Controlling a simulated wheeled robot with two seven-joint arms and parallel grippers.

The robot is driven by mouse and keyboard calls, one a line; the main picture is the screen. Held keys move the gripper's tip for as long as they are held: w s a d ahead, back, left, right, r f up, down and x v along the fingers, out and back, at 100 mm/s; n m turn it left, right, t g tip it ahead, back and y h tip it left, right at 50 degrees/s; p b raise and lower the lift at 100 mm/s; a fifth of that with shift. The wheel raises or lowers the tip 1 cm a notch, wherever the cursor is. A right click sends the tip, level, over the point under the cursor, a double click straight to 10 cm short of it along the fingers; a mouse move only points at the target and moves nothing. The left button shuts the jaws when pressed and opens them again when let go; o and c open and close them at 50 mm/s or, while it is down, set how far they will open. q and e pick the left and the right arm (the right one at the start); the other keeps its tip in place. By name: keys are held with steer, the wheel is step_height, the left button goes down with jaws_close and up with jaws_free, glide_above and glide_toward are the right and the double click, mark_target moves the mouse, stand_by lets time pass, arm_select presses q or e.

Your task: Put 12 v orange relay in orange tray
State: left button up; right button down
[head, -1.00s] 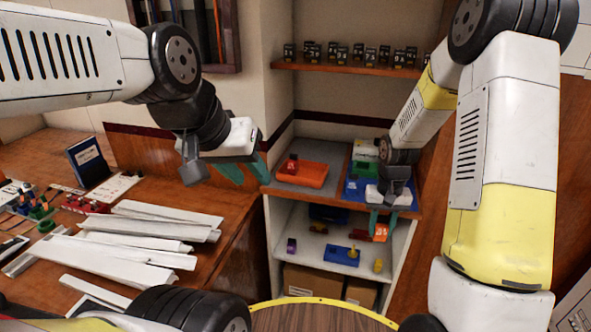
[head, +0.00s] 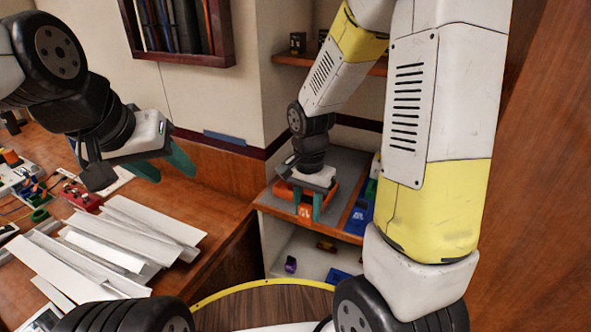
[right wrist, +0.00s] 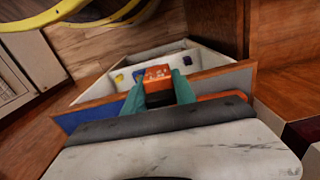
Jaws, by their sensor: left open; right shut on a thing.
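The orange tray (head: 333,187) sits on the grey upper shelf in the head view, mostly covered by my right gripper (head: 306,203). That gripper points down and is shut on an orange relay (head: 304,211), held at the tray's near side. In the right wrist view the orange relay (right wrist: 157,73) sits between the teal fingers, its label too small to read, and the orange tray (right wrist: 222,97) shows beside the right finger. I cannot tell whether the relay touches the tray. My left gripper (head: 173,170) is open and empty above the workbench.
A blue tray (head: 359,215) stands right of the orange tray, partly hidden by my right arm. Loose parts lie on the white lower shelf (head: 300,262). White trunking lengths (head: 125,240) cover the bench at left. Dark boxes (head: 298,43) stand on the high shelf.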

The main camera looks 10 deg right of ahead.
steer(key=w+d, duration=0.2)
steer(key=w, duration=0.3)
steer(key=w+d+f, duration=0.1)
steer(key=w+d, duration=0.1)
steer(key=w, duration=0.2)
steer(key=w+d, duration=0.2)
steer(key=w, duration=0.3)
steer(key=shift+w+f, duration=0.2)
steer(key=shift+w, duration=0.1)
steer(key=shift+w+f, duration=0.1)
steer(key=shift+f, duration=1.65)
steer(key=c, duration=1.5)
jaws_free()
steer(key=shift+f, duration=0.15)
steer(key=shift+o, duration=1.1)
